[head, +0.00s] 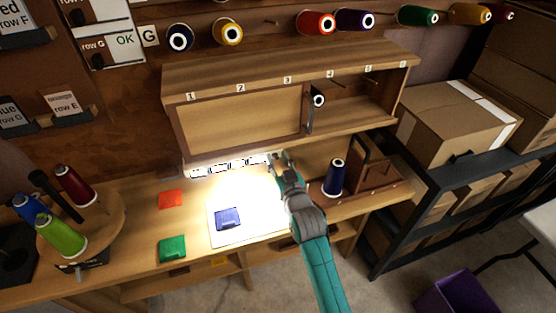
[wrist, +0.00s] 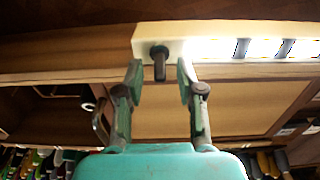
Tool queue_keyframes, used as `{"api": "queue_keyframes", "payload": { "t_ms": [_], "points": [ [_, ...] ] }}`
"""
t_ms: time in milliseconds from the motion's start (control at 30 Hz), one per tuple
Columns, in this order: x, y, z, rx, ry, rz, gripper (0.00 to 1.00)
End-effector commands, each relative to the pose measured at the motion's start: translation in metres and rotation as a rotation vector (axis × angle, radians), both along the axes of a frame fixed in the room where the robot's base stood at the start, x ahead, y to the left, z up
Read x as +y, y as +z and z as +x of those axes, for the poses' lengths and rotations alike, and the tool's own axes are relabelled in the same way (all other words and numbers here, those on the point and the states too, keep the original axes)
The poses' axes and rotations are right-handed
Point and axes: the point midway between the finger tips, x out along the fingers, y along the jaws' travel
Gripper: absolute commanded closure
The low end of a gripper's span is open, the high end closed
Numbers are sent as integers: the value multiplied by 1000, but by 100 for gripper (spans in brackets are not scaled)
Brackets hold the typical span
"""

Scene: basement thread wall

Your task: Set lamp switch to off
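The lamp (head: 230,165) is a white strip under the front edge of the shelf, and it is lit, throwing bright light on the bench. In the wrist view, the lamp (wrist: 205,42) shows its glowing segments on the right and a plain cream end on the left. The lamp switch (wrist: 159,62) is a small dark lever on that plain end. My gripper (head: 277,158) is at the lamp's right end in the head view, hiding the switch there. In the wrist view, my gripper (wrist: 160,80) is open, with a finger on each side of the lever and visible gaps.
The shelf cabinet (head: 290,58) with numbered slots is just above the lamp. A navy spool (head: 335,178) stands right of my arm. Colored squares lie on the bench, including a blue one (head: 228,218) on a white sheet. A spool carousel (head: 105,225) is at left.

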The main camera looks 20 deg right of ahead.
Motion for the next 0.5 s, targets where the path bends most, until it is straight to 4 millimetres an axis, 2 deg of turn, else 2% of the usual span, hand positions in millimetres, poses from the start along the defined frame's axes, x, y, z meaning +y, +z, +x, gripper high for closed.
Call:
{"api": "queue_keyframes", "payload": {
  "t_ms": [300, 333, 467, 500],
  "points": [
    [0, 0, 3, 0, 0, 0, 62],
    [0, 0, 3, 0, 0, 0, 65],
    [0, 0, 3, 0, 0, 0, 98],
    [0, 0, 3, 0, 0, 0, 100]
  ]
}}
